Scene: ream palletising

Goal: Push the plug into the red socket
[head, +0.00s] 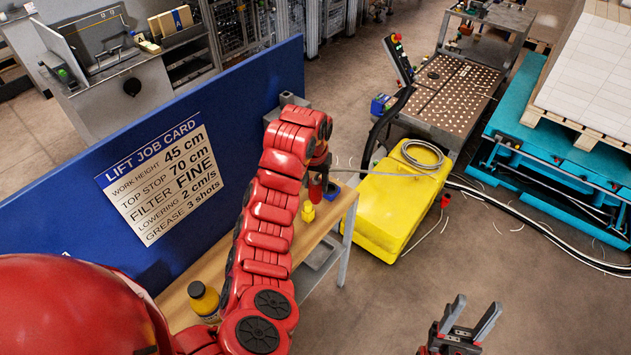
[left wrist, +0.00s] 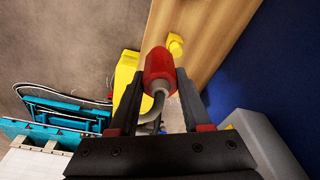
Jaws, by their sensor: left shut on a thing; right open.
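My left gripper (head: 318,178) is shut on a red plug (head: 316,190) above the wooden bench. In the left wrist view the plug (left wrist: 160,68) sits between the two fingers (left wrist: 160,98), with a grey cable (left wrist: 157,105) curving from its near end. In the head view the cable (head: 385,174) leads toward the yellow machine. A grey box (head: 287,101) is at the end of the blue panel, partly behind my arm; it also shows in the left wrist view (left wrist: 258,135). I cannot make out a red socket. My right gripper (head: 468,322) is open and empty above the floor.
A small yellow item (head: 308,212) and a blue item (head: 333,191) are on the bench (head: 318,233). A yellow bottle (head: 203,298) stands nearer. The blue panel (head: 240,110) rises beside the bench. The yellow machine (head: 385,212) stands to the right, with cables on the floor.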

